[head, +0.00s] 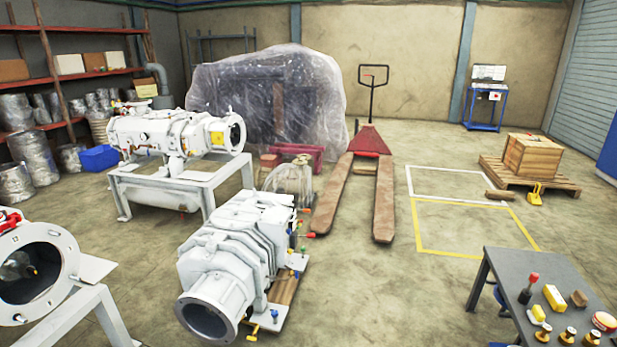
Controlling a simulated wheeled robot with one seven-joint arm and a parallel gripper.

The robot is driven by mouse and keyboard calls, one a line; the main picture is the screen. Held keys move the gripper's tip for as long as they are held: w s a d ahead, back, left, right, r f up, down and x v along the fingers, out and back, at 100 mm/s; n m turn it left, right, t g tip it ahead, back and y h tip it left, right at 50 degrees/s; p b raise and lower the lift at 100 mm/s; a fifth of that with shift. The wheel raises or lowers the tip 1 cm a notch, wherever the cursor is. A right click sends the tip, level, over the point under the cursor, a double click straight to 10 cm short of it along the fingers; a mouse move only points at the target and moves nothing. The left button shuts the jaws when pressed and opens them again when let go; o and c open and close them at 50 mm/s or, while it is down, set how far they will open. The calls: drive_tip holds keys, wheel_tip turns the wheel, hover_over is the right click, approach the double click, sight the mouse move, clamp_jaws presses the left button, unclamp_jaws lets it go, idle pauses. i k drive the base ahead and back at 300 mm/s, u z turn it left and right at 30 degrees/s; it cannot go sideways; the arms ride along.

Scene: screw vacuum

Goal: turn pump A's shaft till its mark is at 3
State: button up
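Three white pumps show in the head view, and I cannot tell which one is pump A. One pump (168,132) lies on a grey steel stand (160,188) at the back left, its round opening facing right. A second, ribbed pump (240,250) sits low in the middle, its round flange toward me. A third pump (38,272) is cut off by the left edge; its wide round opening shows a small shaft-like part inside. No mark or number is readable on any of them. My gripper is not in view.
A red pallet truck (370,140) stands behind the middle pump, its forks toward me. A plastic-wrapped load (268,100) is at the back. A grey table (510,287) with small tools is at the bottom right. Floor between middle pump and table is clear.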

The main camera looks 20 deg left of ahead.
sight(17, 265)
drive_tip(key=z, duration=0.05)
drive_tip(key=i, duration=0.95)
drive_tip(key=u, duration=3.1)
drive_tip(key=i, duration=0.45)
drive_tip(key=u, duration=0.15)
